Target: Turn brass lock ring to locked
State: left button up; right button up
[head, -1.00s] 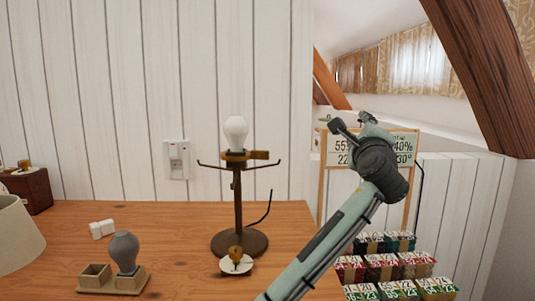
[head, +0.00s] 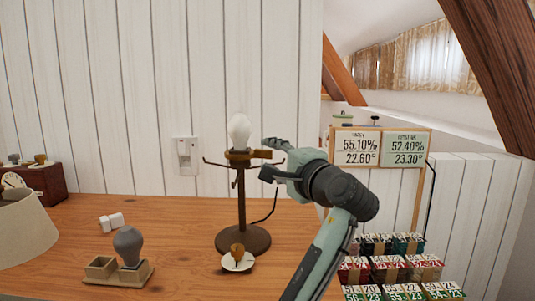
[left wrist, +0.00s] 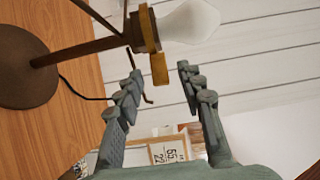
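The brass lock ring (head: 238,157) sits under a white bulb (head: 239,132) at the top of the dark lamp stand (head: 241,205). Its flat brass tab (head: 262,154) points right. My left gripper (head: 266,158) is open to the right of the ring, fingers pointing at it. In the left wrist view the ring (left wrist: 148,28) and its tab (left wrist: 160,70) show, the tab's end at the gap between the fingertips. My right gripper is not in view.
Thin side arms stick out from the lamp. A sign (head: 380,148) and stacked boxes stand right.

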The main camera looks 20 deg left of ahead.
pick_arm(q)
jog(key=shift+x, duration=1.1)
jog(key=shift+c, duration=0.3)
grip_shut()
